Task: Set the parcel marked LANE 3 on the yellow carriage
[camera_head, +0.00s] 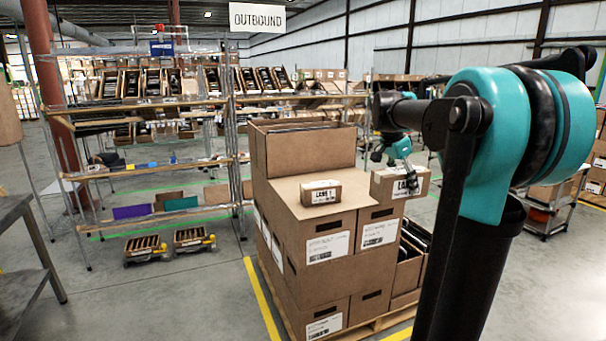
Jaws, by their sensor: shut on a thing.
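My gripper (394,158) is shut on a small brown parcel (381,185) with a white label reading "LANE"; its number is too small to read surely. The held parcel is at the right side of the carton stack, near its top. Whether it touches the cartons is unclear. A second small brown parcel (320,184), also with a LANE label of unclear number, rests on the sloping top of the stack to the left. Two low dollies with yellow parts, one on the left (128,260) and one on the right (210,239), stand on the floor at left; which is the yellow carriage is unclear.
A wire rack (160,171) is behind the dollies. A grey table (15,225) is at far left. Open floor (150,305) lies between.

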